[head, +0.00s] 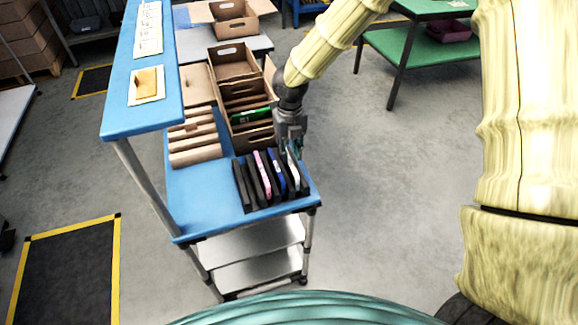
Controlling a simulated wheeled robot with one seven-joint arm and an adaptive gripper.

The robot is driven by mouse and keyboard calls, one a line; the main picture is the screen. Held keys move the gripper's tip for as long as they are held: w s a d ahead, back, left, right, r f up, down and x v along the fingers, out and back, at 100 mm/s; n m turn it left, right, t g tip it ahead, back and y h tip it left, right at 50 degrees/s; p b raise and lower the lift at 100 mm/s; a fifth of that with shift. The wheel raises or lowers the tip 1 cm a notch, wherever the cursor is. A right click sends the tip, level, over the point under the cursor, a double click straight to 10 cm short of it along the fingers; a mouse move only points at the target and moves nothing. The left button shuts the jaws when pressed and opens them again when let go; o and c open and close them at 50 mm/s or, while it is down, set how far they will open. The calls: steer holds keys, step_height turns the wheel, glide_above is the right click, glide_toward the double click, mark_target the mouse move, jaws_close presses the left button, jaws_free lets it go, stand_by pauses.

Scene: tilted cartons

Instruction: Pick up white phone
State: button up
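A black slotted rack (247,190) stands near the front edge of the blue table, with several phones upright in its slots. The white phone (293,168) is a thin pale edge at the rack's right end. A pink phone (263,174) and a blue phone (277,172) stand to its left. My gripper (291,150) points down at the top of the white phone, its fingers close to or around it. The fingers are small and dark, so I cannot tell whether they touch or grip it. The phone's faces are mostly hidden.
Open cardboard cartons (235,64), one with a green item (250,115), stand behind the rack. A cardboard divider piece (194,138) lies on the blue table (200,205) at left. A raised blue shelf (140,112) overhangs the left side. Floor at right is clear.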

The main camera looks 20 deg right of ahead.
mark_target(290, 160)
steer(key=shift+w+f+p, duration=0.2)
steer(key=shift+f+p, duration=0.6)
steer(key=shift+f, duration=1.85)
jaws_close()
